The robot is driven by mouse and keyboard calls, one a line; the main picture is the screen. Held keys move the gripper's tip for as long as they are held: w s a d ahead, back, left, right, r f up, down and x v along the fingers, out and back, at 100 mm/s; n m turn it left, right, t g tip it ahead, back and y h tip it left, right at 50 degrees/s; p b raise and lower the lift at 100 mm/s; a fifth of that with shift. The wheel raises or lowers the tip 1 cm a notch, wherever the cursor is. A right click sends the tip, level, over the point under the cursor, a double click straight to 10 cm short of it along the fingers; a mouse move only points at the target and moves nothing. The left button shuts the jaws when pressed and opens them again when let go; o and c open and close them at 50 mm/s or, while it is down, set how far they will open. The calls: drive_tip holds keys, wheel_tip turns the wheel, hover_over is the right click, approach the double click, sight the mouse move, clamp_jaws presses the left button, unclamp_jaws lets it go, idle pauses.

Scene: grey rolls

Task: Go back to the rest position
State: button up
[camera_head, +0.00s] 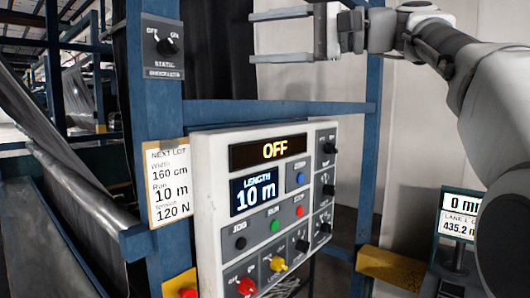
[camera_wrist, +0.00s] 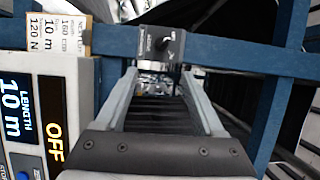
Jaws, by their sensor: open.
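My gripper (camera_head: 262,35) is at the top of the head view, open and empty, with its two fingers pointing left. In the wrist view my gripper (camera_wrist: 159,72) has its fingers spread, with nothing between them. A grey static switch box (camera_head: 162,47) with a black knob is on the blue post, left of my fingertips in the head view. The switch box also shows beyond the fingertips in the wrist view (camera_wrist: 148,42). In the head view the fingers are apart from it.
A white control panel (camera_head: 214,170) reads OFF and LENGTH 10 m, below my gripper. A lot card (camera_head: 168,183) hangs beside it. A blue frame (camera_head: 280,112) crosses above the panel. A display (camera_head: 459,214) stands at right. Grey sheeting (camera_head: 65,150) slopes at left.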

wheel_tip(320, 180, down, 10)
drive_tip(key=s+m+t+h, duration=0.1)
drive_tip(key=s+m+h, duration=0.1)
drive_tip(key=h, duration=0.3)
drive_tip(key=s+d+f+n+h, duration=0.1)
drive_tip(key=s+d+f+h, duration=0.3)
drive_tip(key=f, duration=0.8)
drive_tip(key=s+d+f+n+h, duration=0.2)
drive_tip(key=s+d+f+h, duration=0.2)
drive_tip(key=s+f, duration=0.5)
drive_tip(key=s+d+f+n+g+h, duration=0.1)
drive_tip(key=s+d+f+h, duration=0.3)
drive_tip(key=f, duration=1.1)
drive_tip(key=shift+s+d+f+n, duration=0.25)
drive_tip(key=shift+s+d+n, duration=0.5)
drive_tip(key=shift+s, duration=0.5)
